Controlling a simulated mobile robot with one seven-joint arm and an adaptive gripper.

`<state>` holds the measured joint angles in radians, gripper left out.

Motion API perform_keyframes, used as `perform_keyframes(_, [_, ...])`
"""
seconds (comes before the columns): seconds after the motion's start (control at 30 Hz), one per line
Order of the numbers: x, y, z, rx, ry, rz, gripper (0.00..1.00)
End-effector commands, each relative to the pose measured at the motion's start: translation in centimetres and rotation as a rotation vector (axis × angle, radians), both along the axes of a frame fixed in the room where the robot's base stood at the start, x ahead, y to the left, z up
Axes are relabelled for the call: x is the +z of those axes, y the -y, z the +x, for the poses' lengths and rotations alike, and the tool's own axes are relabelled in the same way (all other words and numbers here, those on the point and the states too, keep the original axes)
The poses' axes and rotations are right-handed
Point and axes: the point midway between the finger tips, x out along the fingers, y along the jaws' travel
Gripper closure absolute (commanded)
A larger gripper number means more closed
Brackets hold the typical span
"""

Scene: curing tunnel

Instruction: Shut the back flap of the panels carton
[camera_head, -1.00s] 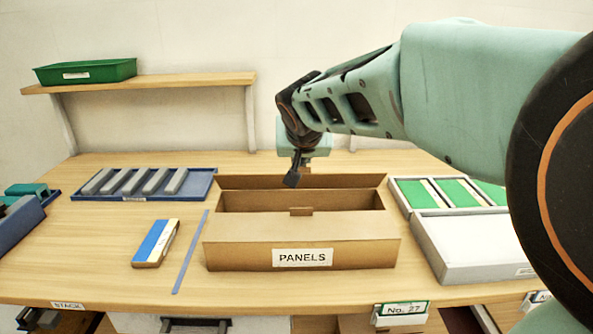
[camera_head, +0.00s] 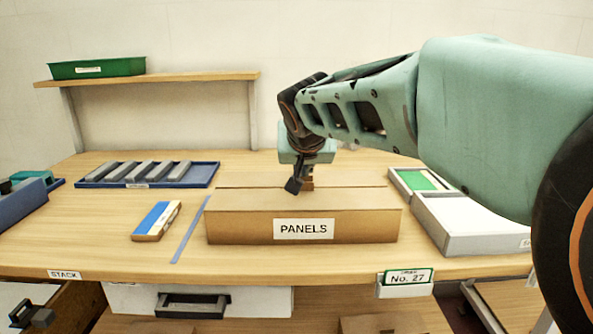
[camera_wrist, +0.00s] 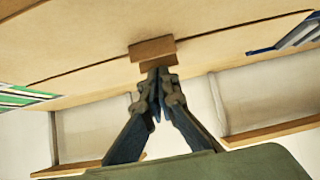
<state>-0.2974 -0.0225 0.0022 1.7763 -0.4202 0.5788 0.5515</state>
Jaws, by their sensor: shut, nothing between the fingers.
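The brown panels carton (camera_head: 228,231) stands on the bench with its labelled front toward me. Its front flap (camera_head: 245,199) lies across the top. The back flap (camera_head: 350,180) lies down behind it, about level, and the two meet at a thin seam. A small brown tab (camera_wrist: 152,50) sits at the seam in the wrist view. My gripper (camera_head: 293,187) is shut and empty, pointing down at the middle of the back flap. In the wrist view its fingertips (camera_wrist: 157,74) are at the tab's edge; I cannot tell whether they press on it. The carton's inside is hidden.
A blue tray (camera_head: 84,181) of grey bars is at the back left. A blue-and-white block (camera_head: 156,221) lies left of the carton. A grey-white box (camera_head: 470,228) stands close on the right. A shelf (camera_head: 180,79) with a green bin (camera_head: 97,68) is behind.

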Motion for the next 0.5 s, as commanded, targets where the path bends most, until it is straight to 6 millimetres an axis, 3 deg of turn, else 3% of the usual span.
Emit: perform_keyframes(0.5, [-0.84, 0.04, 0.08, -0.001, -0.003, -0.001, 1.00])
